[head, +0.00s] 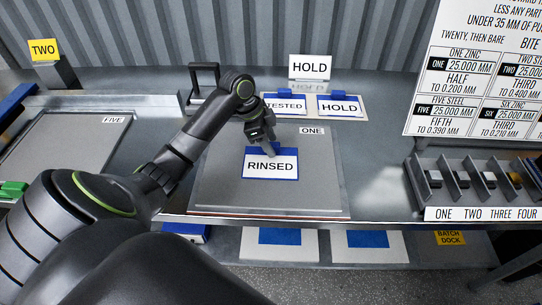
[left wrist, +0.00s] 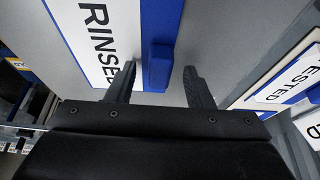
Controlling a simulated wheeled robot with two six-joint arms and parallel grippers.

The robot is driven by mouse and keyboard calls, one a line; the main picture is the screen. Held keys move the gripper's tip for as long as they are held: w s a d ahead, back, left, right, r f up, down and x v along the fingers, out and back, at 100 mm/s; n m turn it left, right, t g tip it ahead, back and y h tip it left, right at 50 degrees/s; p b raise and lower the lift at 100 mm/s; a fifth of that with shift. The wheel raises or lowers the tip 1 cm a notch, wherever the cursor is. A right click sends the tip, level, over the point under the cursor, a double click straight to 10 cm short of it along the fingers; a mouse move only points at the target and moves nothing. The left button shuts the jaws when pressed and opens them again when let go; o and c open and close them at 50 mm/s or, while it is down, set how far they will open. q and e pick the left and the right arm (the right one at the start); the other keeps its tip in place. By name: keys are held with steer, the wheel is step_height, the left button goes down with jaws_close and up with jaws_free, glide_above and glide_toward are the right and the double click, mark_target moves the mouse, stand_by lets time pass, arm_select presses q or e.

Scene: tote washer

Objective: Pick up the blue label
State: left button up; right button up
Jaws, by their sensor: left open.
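The blue label marked RINSED (head: 270,168) lies on the grey panel ONE (head: 225,185). It has a white face, a blue border and a raised blue tab; the tab (left wrist: 160,62) shows in the left wrist view. My left gripper (head: 266,148) is over the label's far edge. Its fingers are open in the left wrist view (left wrist: 160,70), one on each side of the tab in the picture. I cannot tell whether they touch it. The gripper hides the tab in the head view. My right gripper is not in view.
Blue-edged labels TESTED (head: 284,105) and HOLD (head: 340,107) lie behind the panel, before an upright HOLD sign (head: 309,68). Panel FIVE (head: 70,150) is at left. A shelf (head: 320,262) runs below.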

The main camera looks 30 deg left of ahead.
arm_select(q)
jaws_close()
step_height(320, 180, up, 10)
steer(key=b, duration=0.1)
stand_by(0.6)
